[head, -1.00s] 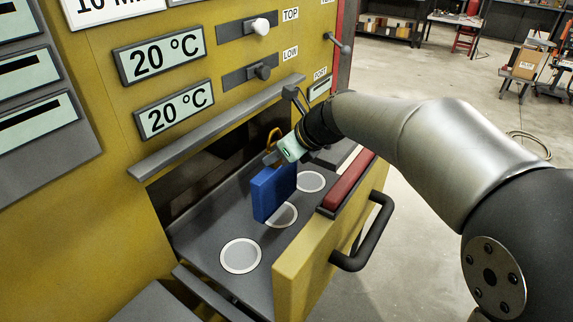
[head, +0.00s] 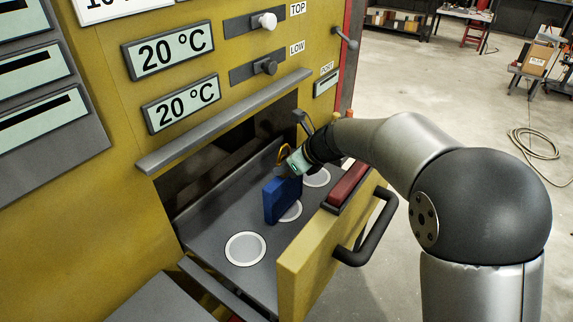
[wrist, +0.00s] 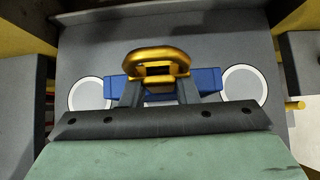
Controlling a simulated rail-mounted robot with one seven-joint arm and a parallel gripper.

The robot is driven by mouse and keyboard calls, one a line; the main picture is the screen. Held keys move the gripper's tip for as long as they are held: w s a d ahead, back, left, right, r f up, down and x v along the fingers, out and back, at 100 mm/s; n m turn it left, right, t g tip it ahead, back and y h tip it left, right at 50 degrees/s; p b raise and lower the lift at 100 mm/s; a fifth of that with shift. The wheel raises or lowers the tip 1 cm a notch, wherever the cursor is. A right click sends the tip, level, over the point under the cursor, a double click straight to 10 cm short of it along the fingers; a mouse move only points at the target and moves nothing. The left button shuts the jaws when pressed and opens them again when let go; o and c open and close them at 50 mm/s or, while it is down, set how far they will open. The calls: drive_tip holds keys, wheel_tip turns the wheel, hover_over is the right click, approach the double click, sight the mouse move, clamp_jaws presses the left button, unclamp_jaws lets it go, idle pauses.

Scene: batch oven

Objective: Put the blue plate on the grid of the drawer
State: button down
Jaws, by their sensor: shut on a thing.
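The blue plate (head: 283,200) is a thick blue slab with a gold handle (wrist: 158,62) on top. It stands upright in the open drawer, near the middle ring mark; I cannot tell whether its lower edge touches the drawer floor. My gripper (head: 287,173) is above it, shut on the gold handle. In the wrist view my gripper (wrist: 158,92) covers the middle of the plate, and blue ends (wrist: 208,80) show on both sides. The drawer floor (head: 222,208) is a dark grey sheet with white-edged ring marks; I cannot make out a grid pattern.
The yellow drawer front (head: 300,270) carries a black handle (head: 372,238) and a red block (head: 348,184). The yellow oven face and a grey ledge (head: 225,122) rise behind the drawer. Free floor around the left ring mark (head: 245,248) is clear.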

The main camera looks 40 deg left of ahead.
drive_tip(key=c, duration=1.1)
unclamp_jaws()
drive_tip(key=shift+f, duration=0.15)
drive_tip(key=shift+r, duration=0.25)
drive_tip(key=b+v, duration=0.1)
drive_tip(key=v, duration=1.1)
drive_tip(key=shift+f, duration=0.1)
